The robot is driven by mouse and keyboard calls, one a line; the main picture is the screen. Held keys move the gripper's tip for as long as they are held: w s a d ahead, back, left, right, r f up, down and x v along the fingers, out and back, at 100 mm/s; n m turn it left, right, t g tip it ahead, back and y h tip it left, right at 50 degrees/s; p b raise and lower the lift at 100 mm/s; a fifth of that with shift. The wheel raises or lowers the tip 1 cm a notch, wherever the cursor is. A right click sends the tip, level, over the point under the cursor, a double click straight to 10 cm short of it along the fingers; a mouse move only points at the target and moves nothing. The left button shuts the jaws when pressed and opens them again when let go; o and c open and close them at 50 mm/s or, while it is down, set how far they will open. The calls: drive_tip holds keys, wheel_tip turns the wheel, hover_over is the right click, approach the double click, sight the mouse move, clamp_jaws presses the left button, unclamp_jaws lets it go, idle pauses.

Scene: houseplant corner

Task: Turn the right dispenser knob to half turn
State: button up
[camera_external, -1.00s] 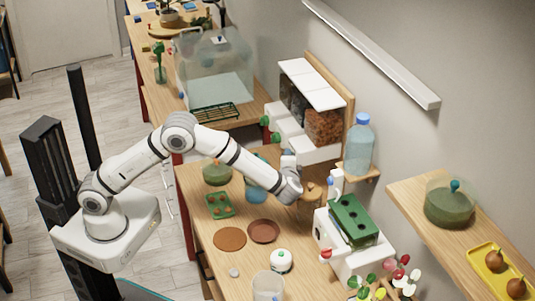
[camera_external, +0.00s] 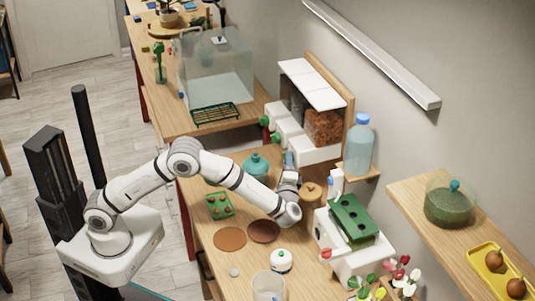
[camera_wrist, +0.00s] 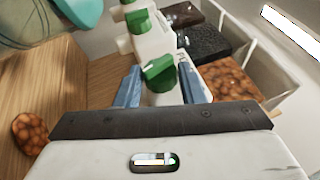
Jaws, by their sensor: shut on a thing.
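The dispenser (camera_external: 312,153) stands against the wall, with white lids, clear bins and green knobs on its white fronts. In the wrist view, the right dispenser knob (camera_wrist: 159,75) is green and sits between the two blue fingers of my gripper (camera_wrist: 161,88). The gripper is shut on it. The brown pellets (camera_wrist: 226,85) of the right bin show beside it. In the external view, my gripper (camera_external: 289,160) reaches the right end of the dispenser, and the knob there is hidden behind it. The other green knobs (camera_external: 264,121) stay clear of my gripper.
A teal-lidded vessel (camera_external: 257,163) stands close by my arm. A blue-capped bottle (camera_external: 360,145) is on a small shelf to the right. A white device with a green rack (camera_external: 354,219) and a white jar (camera_external: 281,260) stand nearer. Brown discs (camera_external: 229,239) lie on the table.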

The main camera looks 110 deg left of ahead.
drive_tip(key=shift+f+y, duration=0.1)
drive_tip(key=shift+y, duration=0.2)
drive_tip(key=o, duration=1)
drive_tip(key=shift+b+v, duration=0.9)
drive_tip(key=shift+v, duration=3.05)
drive_tip(key=shift+c, duration=0.2)
